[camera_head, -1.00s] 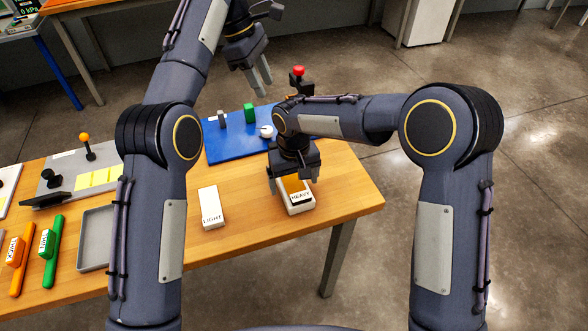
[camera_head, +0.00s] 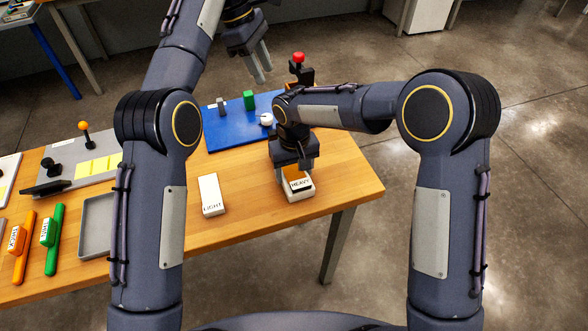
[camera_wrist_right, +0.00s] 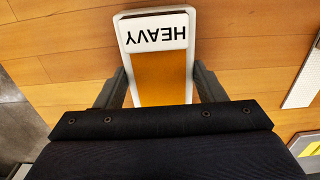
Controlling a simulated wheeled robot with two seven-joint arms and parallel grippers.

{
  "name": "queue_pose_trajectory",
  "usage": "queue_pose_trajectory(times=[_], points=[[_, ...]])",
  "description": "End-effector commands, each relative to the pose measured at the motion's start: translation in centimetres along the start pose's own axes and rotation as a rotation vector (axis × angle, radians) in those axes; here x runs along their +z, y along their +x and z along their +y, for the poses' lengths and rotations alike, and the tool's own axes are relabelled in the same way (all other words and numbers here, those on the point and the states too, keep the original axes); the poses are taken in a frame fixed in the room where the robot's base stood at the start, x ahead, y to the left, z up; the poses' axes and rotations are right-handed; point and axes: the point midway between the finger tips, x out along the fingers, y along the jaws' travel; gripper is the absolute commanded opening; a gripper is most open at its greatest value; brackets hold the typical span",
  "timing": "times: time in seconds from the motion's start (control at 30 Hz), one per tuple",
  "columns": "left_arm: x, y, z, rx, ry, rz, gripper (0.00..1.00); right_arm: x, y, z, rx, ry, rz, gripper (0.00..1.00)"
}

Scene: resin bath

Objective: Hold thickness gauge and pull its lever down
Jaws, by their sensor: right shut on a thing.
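A black upright device with a red knob (camera_head: 299,62) stands at the back of the table, partly behind my right arm. A black lever with an orange ball (camera_head: 84,128) stands on a grey board at the left. I cannot tell which is the thickness gauge. My right gripper (camera_head: 292,172) is shut on the white-rimmed HEAVY block (camera_head: 300,195) with an orange top. In the right wrist view its fingers (camera_wrist_right: 162,84) press both sides of that block (camera_wrist_right: 191,62). My left gripper (camera_head: 261,76) is open and empty, above and beyond the blue mat.
The white LIGHT block (camera_head: 211,194) lies left of the HEAVY block. The blue mat (camera_head: 222,138) carries a green block (camera_head: 249,100), a grey piece and a white round piece. A grey tray (camera_head: 96,228) and orange and green handled tools lie at the left.

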Motion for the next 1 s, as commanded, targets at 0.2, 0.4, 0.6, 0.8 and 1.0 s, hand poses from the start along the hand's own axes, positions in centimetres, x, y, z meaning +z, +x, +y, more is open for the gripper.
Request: queue_pose_trajectory(times=[0.2,0.4,0.6,0.8,1.0], points=[[0.0,0.0,0.0,0.000,0.000,-0.001,0.31,0.0,-0.1,0.0,0.000,0.000,0.001,0.30],[-0.6,1.0,-0.5,-0.029,-0.033,-0.082,0.05,0.0,-0.1,0.0,0.000,0.000,0.001,0.30],[-1.3,3.4,-2.6,-0.103,-0.178,-0.365,0.00,0.0,-0.1,0.0,0.000,0.000,0.001,0.30],[-1.3,4.8,-5.4,-0.165,-0.433,-0.710,0.00,0.0,-0.1,0.0,0.000,0.000,0.001,0.30],[-1.8,5.3,-8.1,-0.217,-0.773,-1.037,0.00,0.0,-0.1,0.0,0.000,0.000,0.001,0.30]])
